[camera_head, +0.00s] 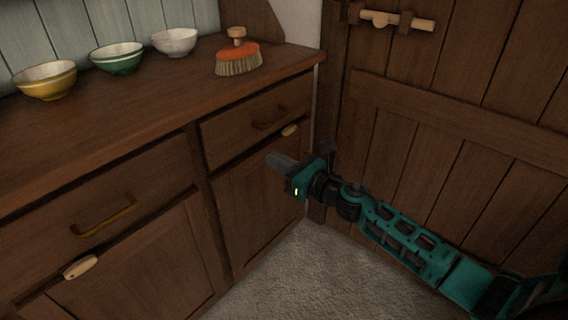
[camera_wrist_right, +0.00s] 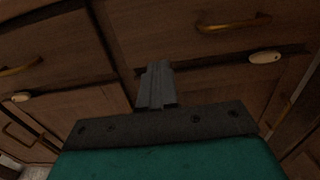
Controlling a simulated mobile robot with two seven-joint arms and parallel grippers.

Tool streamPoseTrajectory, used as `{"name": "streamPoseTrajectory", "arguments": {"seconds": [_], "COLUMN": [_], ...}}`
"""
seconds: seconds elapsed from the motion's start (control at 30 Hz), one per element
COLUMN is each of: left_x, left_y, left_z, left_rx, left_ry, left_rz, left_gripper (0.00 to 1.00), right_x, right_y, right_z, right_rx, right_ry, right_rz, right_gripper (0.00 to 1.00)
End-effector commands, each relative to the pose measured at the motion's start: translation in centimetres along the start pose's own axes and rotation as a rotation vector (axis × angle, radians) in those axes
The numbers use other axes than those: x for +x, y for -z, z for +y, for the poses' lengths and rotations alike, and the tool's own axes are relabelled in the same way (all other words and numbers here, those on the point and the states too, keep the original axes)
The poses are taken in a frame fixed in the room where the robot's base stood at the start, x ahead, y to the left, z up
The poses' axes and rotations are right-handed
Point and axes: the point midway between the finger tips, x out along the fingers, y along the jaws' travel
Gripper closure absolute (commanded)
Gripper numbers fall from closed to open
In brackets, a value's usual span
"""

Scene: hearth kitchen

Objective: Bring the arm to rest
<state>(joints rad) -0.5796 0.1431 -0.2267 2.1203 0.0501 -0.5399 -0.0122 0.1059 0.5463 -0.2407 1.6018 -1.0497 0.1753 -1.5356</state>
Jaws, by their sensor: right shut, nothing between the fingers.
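My right arm, teal and black, comes in from the lower right in the head view. Its right gripper (camera_head: 279,161) is shut and empty. It hangs in front of the lower cabinet's front, below the counter and near the right-hand drawer. In the right wrist view the fingers (camera_wrist_right: 157,85) are together, with drawer fronts and brass handles behind them. I cannot tell the exact gap between the fingertips and the cabinet. My left gripper is not in view.
The wooden counter (camera_head: 150,97) holds a yellow bowl (camera_head: 46,82), a green bowl (camera_head: 118,60), a white bowl (camera_head: 174,43) and an orange brush (camera_head: 238,60). A plank door (camera_head: 440,130) stands behind my arm. The grey floor (camera_head: 310,275) is clear.

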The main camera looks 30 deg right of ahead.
Motion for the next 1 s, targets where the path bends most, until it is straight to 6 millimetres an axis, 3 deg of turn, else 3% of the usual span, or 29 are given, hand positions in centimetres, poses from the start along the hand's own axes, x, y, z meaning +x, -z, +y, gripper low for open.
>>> {"name": "streamPoseTrajectory", "arguments": {"seconds": [0.13, 0.37, 0.47, 0.57, 0.67, 0.87, 1.0], "left_x": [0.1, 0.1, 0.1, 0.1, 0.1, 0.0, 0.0], "left_y": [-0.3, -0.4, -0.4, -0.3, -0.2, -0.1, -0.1], "left_z": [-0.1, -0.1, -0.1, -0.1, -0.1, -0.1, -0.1], "left_rx": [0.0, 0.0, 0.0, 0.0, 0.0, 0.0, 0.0], "left_ry": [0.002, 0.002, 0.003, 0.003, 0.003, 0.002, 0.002], "left_rz": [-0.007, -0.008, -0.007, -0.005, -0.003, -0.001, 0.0], "left_gripper": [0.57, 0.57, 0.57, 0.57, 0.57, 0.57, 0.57], "right_x": [-1.2, -1.6, -1.9, -2.9, -4.7, -9.5, -13.5], "right_y": [0.0, 0.0, 0.5, 1.6, 3.5, 8.3, 11.4], "right_z": [0.0, 0.1, 0.8, 2.3, 4.5, 9.6, 14.4], "right_rx": [-0.001, 0.005, 0.109, 0.394, 0.846, 1.863, 2.546], "right_ry": [0.0, 0.0, 0.012, 0.053, 0.131, 0.382, 0.641], "right_rz": [0.001, 0.0, -0.005, -0.014, -0.026, -0.055, -0.099], "right_gripper": [1.0, 1.0, 1.0, 1.0, 1.0, 1.0, 1.0]}}
